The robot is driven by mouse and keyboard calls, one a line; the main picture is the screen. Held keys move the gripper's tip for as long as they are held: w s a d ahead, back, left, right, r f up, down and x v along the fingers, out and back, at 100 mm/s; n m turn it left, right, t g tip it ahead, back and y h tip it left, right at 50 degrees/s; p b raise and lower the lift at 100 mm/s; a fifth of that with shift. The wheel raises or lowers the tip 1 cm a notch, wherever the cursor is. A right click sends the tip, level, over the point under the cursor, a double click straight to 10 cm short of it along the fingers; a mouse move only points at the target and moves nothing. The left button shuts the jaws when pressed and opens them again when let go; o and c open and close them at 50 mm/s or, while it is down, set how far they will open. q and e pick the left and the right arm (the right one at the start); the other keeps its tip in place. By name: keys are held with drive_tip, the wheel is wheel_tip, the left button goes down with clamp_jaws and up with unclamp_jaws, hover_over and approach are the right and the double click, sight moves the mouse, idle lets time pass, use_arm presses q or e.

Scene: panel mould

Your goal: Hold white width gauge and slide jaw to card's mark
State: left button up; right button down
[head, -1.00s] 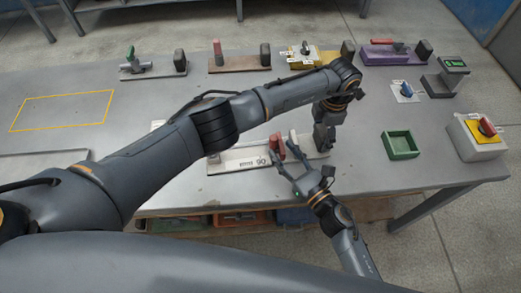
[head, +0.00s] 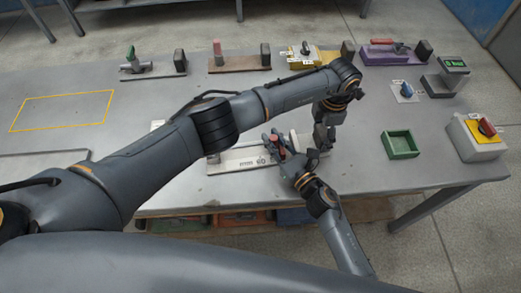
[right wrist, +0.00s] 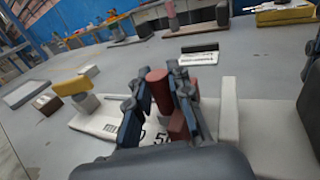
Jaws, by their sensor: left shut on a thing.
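The white width gauge (head: 240,160) lies flat on the grey table in the head view, printed with black markings. Its long white base (right wrist: 95,122) also shows in the right wrist view. The red sliding jaw (head: 275,146) stands on it, with a red upright (right wrist: 159,88) and a red block at its foot. My right gripper (head: 279,148) has a finger on each side of the jaw; contact is unclear. My left gripper (head: 323,143) is shut at the gauge's right end, its grip partly hidden. A white card-like plate (right wrist: 203,58) with black print lies beyond the gauge; its mark is unreadable.
A green tray (head: 400,145) and a grey box with a red-and-yellow switch (head: 476,136) stand to the right. Several fixtures line the back edge. My left arm crosses above the gauge. A yellow outlined area (head: 62,110) at left is bare.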

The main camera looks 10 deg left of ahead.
drive_tip(key=shift+s+a, duration=0.25)
drive_tip(key=shift+a, duration=0.3)
drive_tip(key=shift+s+a, duration=0.25)
drive_tip(key=shift+a, duration=0.25)
drive_tip(key=c, duration=1.2)
unclamp_jaws()
drive_tip(key=shift+d, duration=0.1)
drive_tip(key=v, duration=1.2)
use_arm(q)
drive_tip(key=o, duration=1.6)
use_arm(e)
drive_tip(key=shift+w, duration=0.1)
use_arm(q)
drive_tip(key=shift+o, duration=0.2)
drive_tip(key=shift+r, duration=0.1)
